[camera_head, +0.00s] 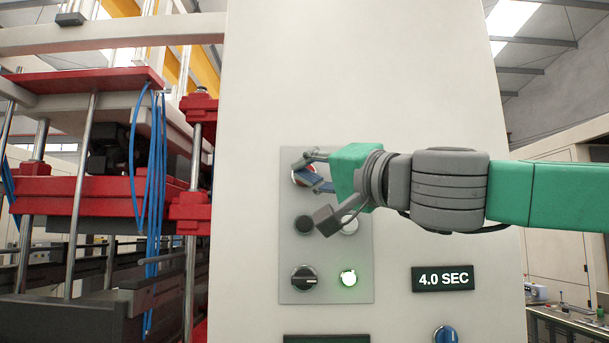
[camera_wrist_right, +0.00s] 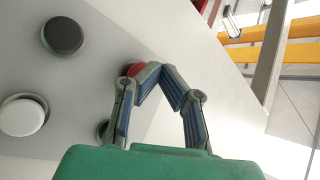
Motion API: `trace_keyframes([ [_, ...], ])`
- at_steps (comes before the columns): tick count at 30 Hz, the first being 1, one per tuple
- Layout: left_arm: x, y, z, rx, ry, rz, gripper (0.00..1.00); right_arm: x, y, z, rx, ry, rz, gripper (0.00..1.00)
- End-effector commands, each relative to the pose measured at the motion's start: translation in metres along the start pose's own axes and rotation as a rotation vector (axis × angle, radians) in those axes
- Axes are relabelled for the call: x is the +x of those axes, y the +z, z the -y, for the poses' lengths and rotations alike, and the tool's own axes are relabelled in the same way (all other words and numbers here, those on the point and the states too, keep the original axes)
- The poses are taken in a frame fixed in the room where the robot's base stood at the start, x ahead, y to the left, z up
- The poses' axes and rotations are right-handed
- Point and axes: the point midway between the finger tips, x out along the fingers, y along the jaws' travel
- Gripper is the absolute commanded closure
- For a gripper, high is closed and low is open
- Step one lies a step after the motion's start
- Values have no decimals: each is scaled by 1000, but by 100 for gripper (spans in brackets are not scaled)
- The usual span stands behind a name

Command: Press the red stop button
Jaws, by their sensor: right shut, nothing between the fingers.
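The red stop button (camera_head: 298,179) is at the top left of a grey control panel (camera_head: 335,158) on a tall pale cabinet. It is largely covered by my right gripper (camera_head: 305,170), whose arm comes in from the right. In the right wrist view, a red part of the button (camera_wrist_right: 133,69) shows just behind the fingertips of the right gripper (camera_wrist_right: 156,70). The fingers are shut and empty, and their tips are at the button. I cannot tell whether they touch it or whether it is pushed in. My left gripper is not in view.
Below the red button are a black button (camera_head: 303,225), a white button (camera_head: 350,226), a black selector knob (camera_head: 304,278) and a lit green button (camera_head: 348,278). A "4.0 SEC" display (camera_head: 443,279) is lower right. A red press with blue hoses (camera_head: 150,190) stands left.

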Motion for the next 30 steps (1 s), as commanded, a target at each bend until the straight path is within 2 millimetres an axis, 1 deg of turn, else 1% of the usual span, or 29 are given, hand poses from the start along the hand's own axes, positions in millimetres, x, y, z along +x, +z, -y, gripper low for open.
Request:
trace_keyframes([
  [30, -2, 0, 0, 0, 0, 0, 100, 7, -5, -4, 0, 0, 0, 100],
])
